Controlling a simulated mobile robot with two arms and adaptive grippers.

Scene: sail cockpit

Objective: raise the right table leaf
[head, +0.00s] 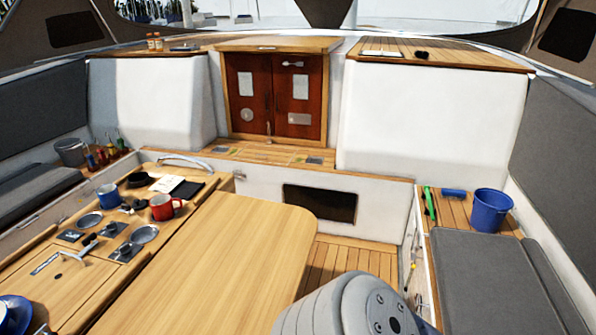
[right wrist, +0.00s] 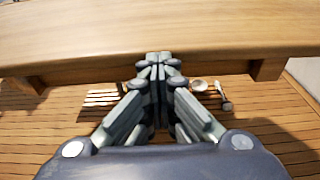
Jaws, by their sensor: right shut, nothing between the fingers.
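The right table leaf (head: 230,255) is a smooth pale wooden panel with a rounded far corner. In the head view it extends right from the table's middle part (head: 75,290) and looks roughly level with it; a slight tilt is hard to judge. In the right wrist view the leaf (right wrist: 110,30) crosses the top as a broad wooden band, with wooden supports (right wrist: 268,69) below it. My right gripper (right wrist: 158,60) is shut and empty, its tips at the leaf's lower edge; contact is unclear. The head view does not show this gripper. My left gripper is not in view.
Mugs, including a red one (head: 165,207), and small dishes stand on the table's middle. A slatted floor (head: 345,256) lies between the leaf and the right bench (head: 490,265). A blue bucket (head: 490,210) stands on that bench. Small spoon-like items (right wrist: 222,95) show beyond my fingers.

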